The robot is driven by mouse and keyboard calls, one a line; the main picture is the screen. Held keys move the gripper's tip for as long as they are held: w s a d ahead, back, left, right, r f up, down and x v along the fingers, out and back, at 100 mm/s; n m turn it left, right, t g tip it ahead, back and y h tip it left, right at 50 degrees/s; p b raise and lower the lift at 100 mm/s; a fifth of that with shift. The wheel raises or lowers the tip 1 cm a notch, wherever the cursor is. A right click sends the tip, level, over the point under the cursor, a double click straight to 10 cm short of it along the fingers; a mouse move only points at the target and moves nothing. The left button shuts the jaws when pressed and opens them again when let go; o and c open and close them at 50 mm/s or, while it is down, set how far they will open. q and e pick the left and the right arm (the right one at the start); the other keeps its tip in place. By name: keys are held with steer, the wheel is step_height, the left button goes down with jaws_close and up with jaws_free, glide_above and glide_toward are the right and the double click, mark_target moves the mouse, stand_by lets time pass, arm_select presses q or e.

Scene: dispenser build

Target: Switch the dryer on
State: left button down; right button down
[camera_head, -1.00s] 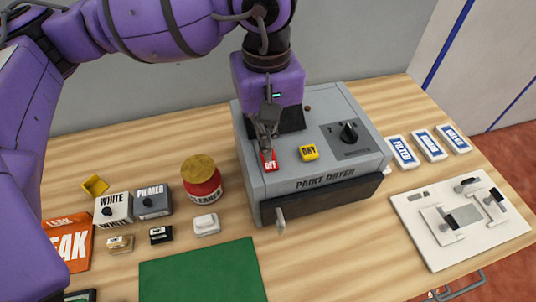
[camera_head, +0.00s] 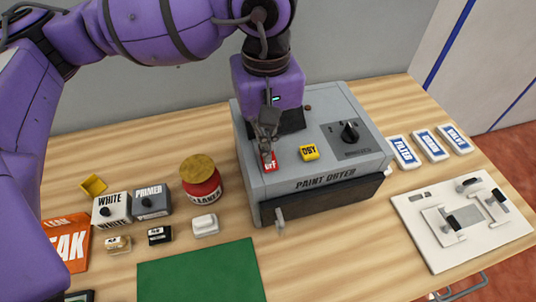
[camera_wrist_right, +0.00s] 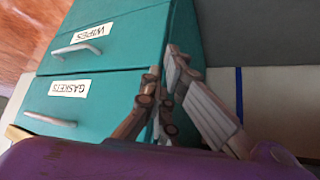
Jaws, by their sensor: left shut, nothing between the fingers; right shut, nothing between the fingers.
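The grey paint dryer (camera_head: 285,183) stands on the wooden table in the head view. A red button marked OFF (camera_head: 271,164), a yellow button marked DRY (camera_head: 309,152) and a black dial (camera_head: 349,131) are on its top. My left gripper (camera_head: 268,150) is shut and empty, pointing down at the red button's rear edge and partly covering it. I cannot tell whether the fingertips touch the button. My right gripper (camera_wrist_right: 162,105) shows in the right wrist view, shut and empty, in front of teal drawers, away from the dryer.
Left of the dryer are a red jar with a yellow lid (camera_head: 201,179), boxes marked WHITE (camera_head: 112,209) and PRIMED (camera_head: 151,203), and a green mat (camera_head: 203,275). Labelled tags (camera_head: 431,146) and a white panel (camera_head: 462,222) lie right. Teal drawers (camera_wrist_right: 95,90) read WIPES and GASKETS.

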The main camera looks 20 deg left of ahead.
arm_select(q)
steer(key=shift+f, duration=0.25)
arm_select(e)
steer(key=shift+s+f, duration=0.3)
steer(key=shift+s, duration=0.15)
